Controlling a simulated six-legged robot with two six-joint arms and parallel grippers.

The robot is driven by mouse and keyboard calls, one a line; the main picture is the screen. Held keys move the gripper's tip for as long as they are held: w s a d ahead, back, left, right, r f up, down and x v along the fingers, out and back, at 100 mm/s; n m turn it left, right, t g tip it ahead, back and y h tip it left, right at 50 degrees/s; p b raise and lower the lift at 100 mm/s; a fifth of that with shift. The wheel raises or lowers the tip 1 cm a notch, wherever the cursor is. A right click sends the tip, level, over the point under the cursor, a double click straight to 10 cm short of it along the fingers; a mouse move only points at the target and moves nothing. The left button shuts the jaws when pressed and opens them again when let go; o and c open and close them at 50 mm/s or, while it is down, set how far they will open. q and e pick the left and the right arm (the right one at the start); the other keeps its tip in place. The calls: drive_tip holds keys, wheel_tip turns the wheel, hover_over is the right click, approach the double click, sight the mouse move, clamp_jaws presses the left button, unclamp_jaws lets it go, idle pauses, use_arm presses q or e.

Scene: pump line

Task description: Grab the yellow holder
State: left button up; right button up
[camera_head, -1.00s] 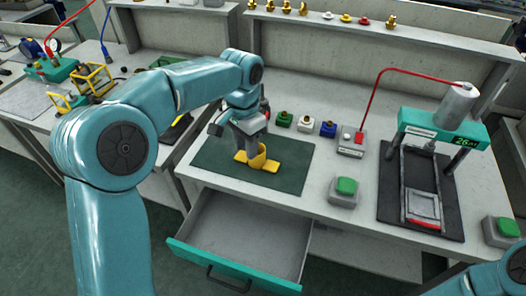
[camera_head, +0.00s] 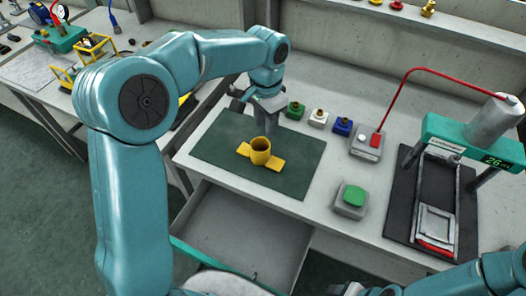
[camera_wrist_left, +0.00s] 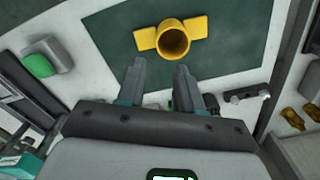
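The yellow holder (camera_head: 260,152) is a short round cup with two flat side tabs. It stands upright on the dark green mat (camera_head: 215,148) on the workbench. It also shows at the top of the left wrist view (camera_wrist_left: 173,38). My left gripper (camera_head: 268,110) is above the bench just behind the holder, apart from it. In the left wrist view its two fingers (camera_wrist_left: 160,78) are spread with nothing between them. My right arm shows only in part at the lower right of the head view, and its fingers cannot be made out.
Green, white and blue small blocks (camera_head: 317,118) stand behind the mat. A green button box (camera_head: 350,199) is to its right, with a press (camera_head: 452,150) beyond. An open drawer (camera_head: 240,240) sticks out below the mat. The bench between mat and button box is clear.

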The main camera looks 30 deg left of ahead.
use_arm(q)
hover_over(265, 162)
drive_tip(key=f, duration=0.7)
drive_tip(key=shift+w+a+f, duration=0.25)
drive_tip(key=shift+f, duration=0.1)
drive_tip(key=shift+s+f, duration=0.25)
drive_tip(key=shift+f, duration=0.2)
drive_tip(key=f, duration=0.5)
drive_tip(key=shift+w+d+p, duration=0.2)
drive_tip(key=shift+w+p, duration=0.05)
drive_tip(key=shift+p, duration=0.15)
drive_tip(key=shift+s, duration=0.15)
drive_tip(key=shift+f, duration=0.1)
clamp_jaws()
